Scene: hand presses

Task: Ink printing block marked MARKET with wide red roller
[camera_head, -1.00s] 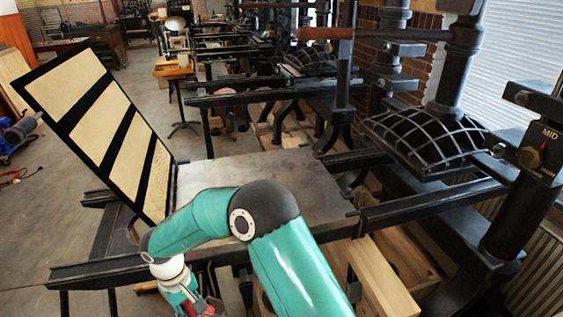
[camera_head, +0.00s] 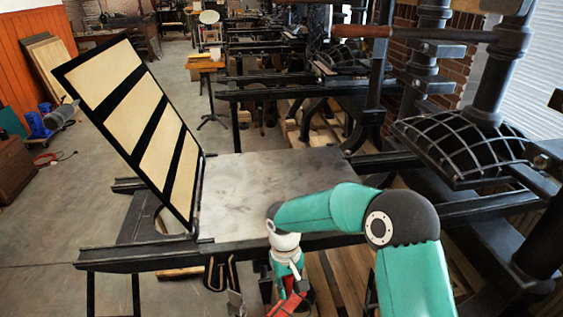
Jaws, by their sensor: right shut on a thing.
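My right gripper (camera_head: 290,306) is at the bottom edge, in front of the press bed and below its top. Its fingers are mostly cut off by the frame. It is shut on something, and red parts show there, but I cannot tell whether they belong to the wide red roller. No block marked MARKET can be made out. My left gripper is not in view.
The grey press bed (camera_head: 250,185) is bare. A hinged frame with pale panels (camera_head: 155,125) stands tilted up at its left. The press with its ribbed platen (camera_head: 462,145) stands at the right. More presses fill the back.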

